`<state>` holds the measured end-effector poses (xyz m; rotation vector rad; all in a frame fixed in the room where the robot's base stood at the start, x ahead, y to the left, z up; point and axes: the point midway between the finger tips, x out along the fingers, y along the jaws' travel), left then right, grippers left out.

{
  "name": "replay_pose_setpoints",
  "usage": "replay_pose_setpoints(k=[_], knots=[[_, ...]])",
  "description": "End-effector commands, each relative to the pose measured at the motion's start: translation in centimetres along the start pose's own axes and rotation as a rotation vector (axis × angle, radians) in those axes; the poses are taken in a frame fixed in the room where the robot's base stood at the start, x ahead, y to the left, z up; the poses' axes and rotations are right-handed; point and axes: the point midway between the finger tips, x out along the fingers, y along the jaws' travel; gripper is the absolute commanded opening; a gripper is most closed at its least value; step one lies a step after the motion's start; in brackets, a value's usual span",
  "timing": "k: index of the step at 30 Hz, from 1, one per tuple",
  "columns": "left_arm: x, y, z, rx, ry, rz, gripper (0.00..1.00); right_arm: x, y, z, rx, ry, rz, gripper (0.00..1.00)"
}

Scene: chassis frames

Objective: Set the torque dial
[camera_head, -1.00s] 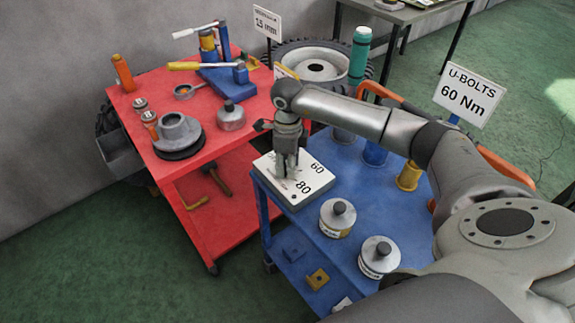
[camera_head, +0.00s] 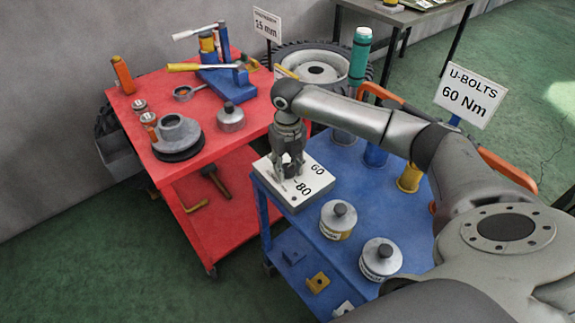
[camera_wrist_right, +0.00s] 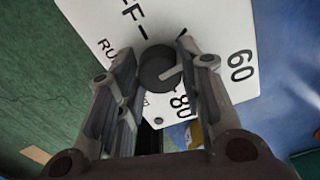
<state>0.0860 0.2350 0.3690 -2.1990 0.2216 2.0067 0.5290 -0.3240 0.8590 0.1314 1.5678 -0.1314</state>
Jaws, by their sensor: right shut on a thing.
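The torque dial is a dark round knob (camera_wrist_right: 160,68) with a pale pointer line, on a white plate (camera_head: 316,186) at the near left corner of the blue cart. The plate carries the marks 60 and 80, and partly hidden lettering ending in FF and starting with RU. In the right wrist view the pointer points right, between the 60 and 80 labels. My right gripper (camera_head: 291,174) points down over the plate, its fingers on either side of the knob and shut on it. In the head view the fingers hide the knob. My left gripper is out of view.
A sign (camera_head: 469,95) reads U-BOLTS 60 Nm. Two lidded tins (camera_head: 338,221) (camera_head: 380,261) stand on the blue cart (camera_head: 345,185) right of the plate. Blue and yellow cylinders stand behind. The red cart (camera_head: 225,155) at left holds tools and parts.

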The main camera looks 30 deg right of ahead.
Motion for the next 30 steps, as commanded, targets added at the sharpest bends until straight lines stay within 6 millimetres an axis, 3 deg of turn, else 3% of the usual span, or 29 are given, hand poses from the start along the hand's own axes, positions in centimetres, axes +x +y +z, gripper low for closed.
replay_pose_setpoints(k=[15, 30], knots=[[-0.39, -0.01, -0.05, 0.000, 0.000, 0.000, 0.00, -0.18, -0.03, 0.10, 0.456, -0.003, 0.001, 0.11], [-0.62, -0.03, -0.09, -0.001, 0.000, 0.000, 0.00, -0.14, -0.04, 0.12, 0.660, -0.004, 0.001, 0.11]])
